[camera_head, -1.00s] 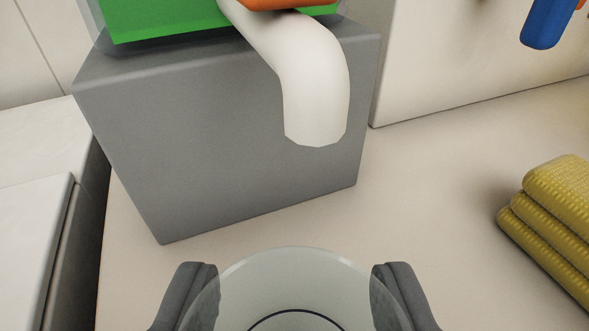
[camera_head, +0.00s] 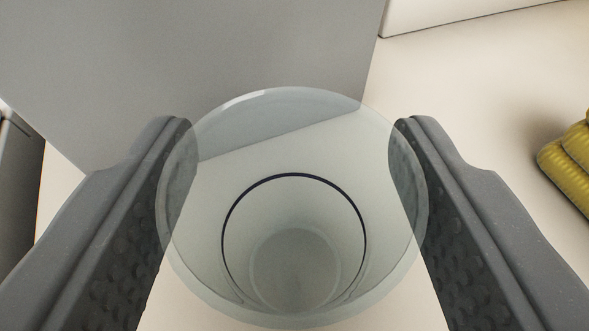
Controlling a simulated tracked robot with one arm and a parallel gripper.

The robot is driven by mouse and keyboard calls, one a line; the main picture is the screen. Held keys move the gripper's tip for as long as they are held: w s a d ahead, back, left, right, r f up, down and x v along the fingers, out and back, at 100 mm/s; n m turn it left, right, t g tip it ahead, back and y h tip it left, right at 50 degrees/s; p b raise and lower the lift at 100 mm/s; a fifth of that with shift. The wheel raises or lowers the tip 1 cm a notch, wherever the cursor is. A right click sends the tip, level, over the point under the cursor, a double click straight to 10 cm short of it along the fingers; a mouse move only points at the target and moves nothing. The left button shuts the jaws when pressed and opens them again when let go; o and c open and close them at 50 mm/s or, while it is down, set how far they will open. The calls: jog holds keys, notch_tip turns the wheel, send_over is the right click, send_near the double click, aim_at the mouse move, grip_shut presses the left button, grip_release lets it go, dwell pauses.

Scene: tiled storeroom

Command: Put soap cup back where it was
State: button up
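The soap cup (camera_head: 295,215) is a clear, see-through cup with a thin dark ring inside. I look down into it, and it seems empty. My gripper (camera_head: 292,160) has its two dark grey fingers on either side of the cup, pressed to its walls below the rim. The fingers show through the glass at the left and right edges. The cup is over the pale countertop (camera_head: 470,110). I cannot tell whether its base touches the surface.
A large grey block (camera_head: 200,60) stands just beyond the cup, at the upper left. Yellow folded cloths (camera_head: 572,165) lie at the right edge. A pale panel (camera_head: 440,12) is at the top right. The counter between cup and cloths is clear.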

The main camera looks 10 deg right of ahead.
jog(key=shift+o, duration=0.6)
jog(key=shift+a+r, duration=0.1)
jog(key=shift+s, duration=0.2)
jog(key=p+v, duration=0.4)
jog(key=v, duration=0.7)
jog(key=shift+s, duration=0.35)
jog(key=shift+r, duration=0.15)
